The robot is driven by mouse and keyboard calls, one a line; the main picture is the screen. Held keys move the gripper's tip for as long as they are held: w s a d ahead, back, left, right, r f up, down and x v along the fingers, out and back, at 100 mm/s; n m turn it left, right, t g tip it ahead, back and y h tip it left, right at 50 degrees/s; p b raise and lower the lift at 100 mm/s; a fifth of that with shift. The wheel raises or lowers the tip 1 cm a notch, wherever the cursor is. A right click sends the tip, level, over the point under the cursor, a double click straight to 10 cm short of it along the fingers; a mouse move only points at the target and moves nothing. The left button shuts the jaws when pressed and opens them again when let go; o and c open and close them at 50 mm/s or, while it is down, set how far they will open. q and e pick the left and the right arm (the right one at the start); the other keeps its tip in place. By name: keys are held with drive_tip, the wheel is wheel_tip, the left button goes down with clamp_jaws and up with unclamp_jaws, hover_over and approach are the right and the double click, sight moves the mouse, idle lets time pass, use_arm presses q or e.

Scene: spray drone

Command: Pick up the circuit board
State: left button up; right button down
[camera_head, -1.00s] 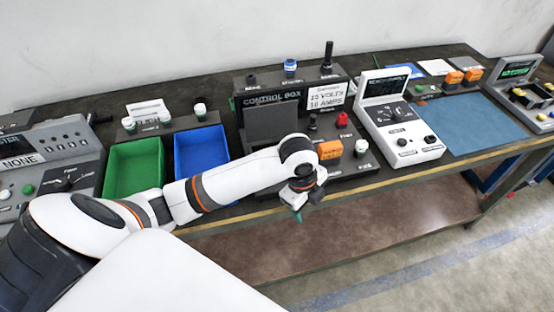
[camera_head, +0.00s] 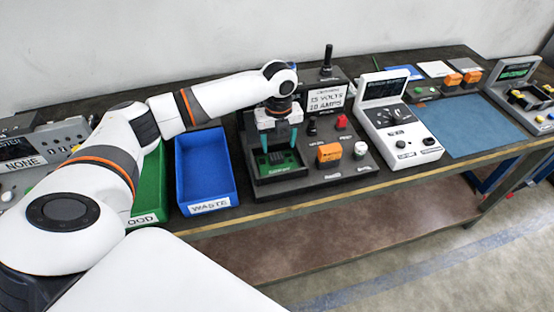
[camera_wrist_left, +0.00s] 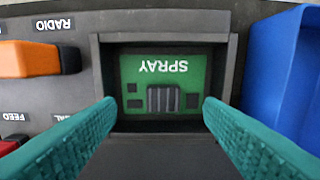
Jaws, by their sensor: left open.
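The green circuit board (camera_head: 277,163) lies flat in a dark recessed holder (camera_head: 283,185) at the front of the control box. In the left wrist view the board (camera_wrist_left: 140,84) shows the word SPRAY upside down and a dark ribbed chip. My left gripper (camera_head: 281,140) points down just above the board, with its teal fingers apart and nothing between them. In the left wrist view the fingers (camera_wrist_left: 160,118) are spread to either side of the board's lower part. I cannot tell the exact gap above it. My right gripper is not in view.
The blue WASTE bin (camera_head: 207,207) stands left of the holder, with the green bin (camera_head: 150,216) partly behind my arm. An orange RADIO switch (camera_head: 329,153) and a red button (camera_head: 342,120) sit to its right. A blue mat (camera_head: 460,122) lies further right.

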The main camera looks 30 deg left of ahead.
sight(277, 158)
use_arm(q)
drive_tip(key=shift+s+a+f+p, duration=0.1)
drive_tip(key=shift+f+p, duration=0.35)
drive_tip(key=shift+f, duration=1.1)
drive_tip(key=shift+s+a+f+p, duration=0.1)
drive_tip(key=shift+f+p, duration=0.3)
drive_tip(key=shift+f, duration=1.15)
drive_tip(key=c, duration=1.1)
drive_tip(key=shift+r, duration=0.1)
